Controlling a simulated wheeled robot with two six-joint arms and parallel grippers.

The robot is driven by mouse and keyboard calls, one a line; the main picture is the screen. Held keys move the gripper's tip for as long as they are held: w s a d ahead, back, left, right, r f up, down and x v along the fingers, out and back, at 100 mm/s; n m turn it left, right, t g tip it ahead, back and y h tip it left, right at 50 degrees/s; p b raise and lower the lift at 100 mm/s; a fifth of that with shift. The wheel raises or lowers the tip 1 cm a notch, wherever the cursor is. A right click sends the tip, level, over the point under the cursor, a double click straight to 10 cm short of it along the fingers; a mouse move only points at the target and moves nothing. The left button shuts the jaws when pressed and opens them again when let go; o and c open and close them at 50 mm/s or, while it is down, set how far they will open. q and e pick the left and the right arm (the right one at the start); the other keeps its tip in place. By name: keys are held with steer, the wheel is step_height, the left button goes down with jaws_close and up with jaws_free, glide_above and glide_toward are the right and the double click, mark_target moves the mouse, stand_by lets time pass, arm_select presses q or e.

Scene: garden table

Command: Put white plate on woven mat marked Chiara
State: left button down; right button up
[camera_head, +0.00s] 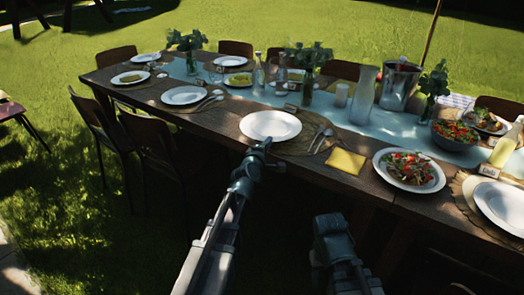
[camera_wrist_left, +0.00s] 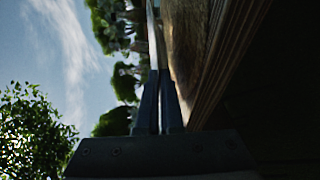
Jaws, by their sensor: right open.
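A white plate (camera_head: 270,125) is at the near edge of the long table, partly over a round woven mat (camera_head: 298,146) that shows to its right. My left gripper (camera_head: 262,147) is at the plate's near rim. In the left wrist view its fingers (camera_wrist_left: 160,75) are close together, with the plate's thin pale edge (camera_wrist_left: 152,30) between them. Whether the plate touches the mat is unclear. A small name card (camera_head: 291,108) stands behind the plate; its writing is too small to read. My right gripper (camera_head: 328,222) is open and empty, in front of the table.
A spoon and fork (camera_head: 321,138) and a yellow napkin (camera_head: 345,161) lie right of the plate. A salad plate (camera_head: 409,170) is farther right. Glass bottles (camera_head: 281,75), a pitcher (camera_head: 364,95) and a metal bucket (camera_head: 399,85) stand behind. Chairs (camera_head: 150,140) are at the left.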

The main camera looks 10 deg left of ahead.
arm_select(q)
step_height(320, 180, down, 3)
steer(key=b, duration=0.3)
steer(key=shift+s+f, duration=0.1)
steer(key=shift+f, duration=0.1)
steer(key=shift+f+b, duration=0.1)
steer(key=shift+b, duration=0.25)
steer(key=c, duration=1.3)
jaws_free()
steer(key=shift+c, duration=0.2)
